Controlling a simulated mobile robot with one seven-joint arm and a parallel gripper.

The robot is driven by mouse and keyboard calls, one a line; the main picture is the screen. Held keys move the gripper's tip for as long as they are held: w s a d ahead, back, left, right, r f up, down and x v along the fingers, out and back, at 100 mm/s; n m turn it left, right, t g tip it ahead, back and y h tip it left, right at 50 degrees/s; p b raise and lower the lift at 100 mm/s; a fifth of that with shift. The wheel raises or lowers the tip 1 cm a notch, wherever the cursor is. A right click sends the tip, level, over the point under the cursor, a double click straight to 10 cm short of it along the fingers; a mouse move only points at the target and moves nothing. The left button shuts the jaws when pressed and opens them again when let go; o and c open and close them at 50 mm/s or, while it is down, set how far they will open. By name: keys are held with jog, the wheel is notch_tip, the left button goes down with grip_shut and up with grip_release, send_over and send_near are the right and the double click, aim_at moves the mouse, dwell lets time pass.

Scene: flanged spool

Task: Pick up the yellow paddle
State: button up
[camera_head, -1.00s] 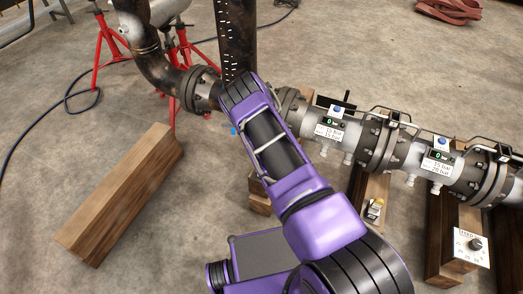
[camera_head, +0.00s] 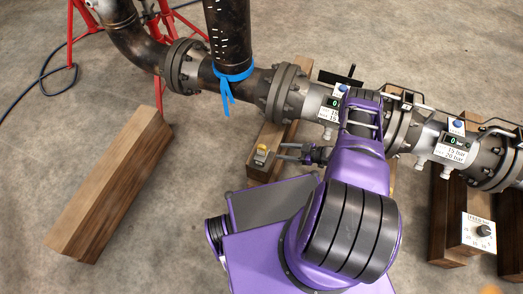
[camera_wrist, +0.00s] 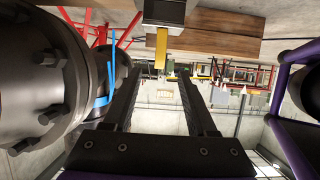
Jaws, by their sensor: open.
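The yellow paddle (camera_head: 262,147) sticks out of a small grey box (camera_head: 260,158) on a wooden block below the pipe. In the wrist view the yellow paddle (camera_wrist: 161,47) hangs from the grey box (camera_wrist: 164,12) at the top of the picture. My gripper (camera_head: 278,151) is open and empty, just right of the paddle in the head view, its fingers pointing left towards it. In the wrist view the paddle lies beyond the fingertips (camera_wrist: 159,72), roughly in line with the gap between them, and does not appear to be held.
A flanged pipe (camera_head: 300,97) runs above the gripper; its dark flange (camera_wrist: 40,85) fills the left of the wrist view. A dial box (camera_head: 479,232) stands right.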

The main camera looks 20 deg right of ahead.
aim_at(262, 152)
jog(key=b+x, duration=0.1)
jog(key=x, duration=1.3)
jog(key=shift+f, duration=0.1)
jog(key=shift+d, duration=0.1)
grip_shut()
dwell(0.8)
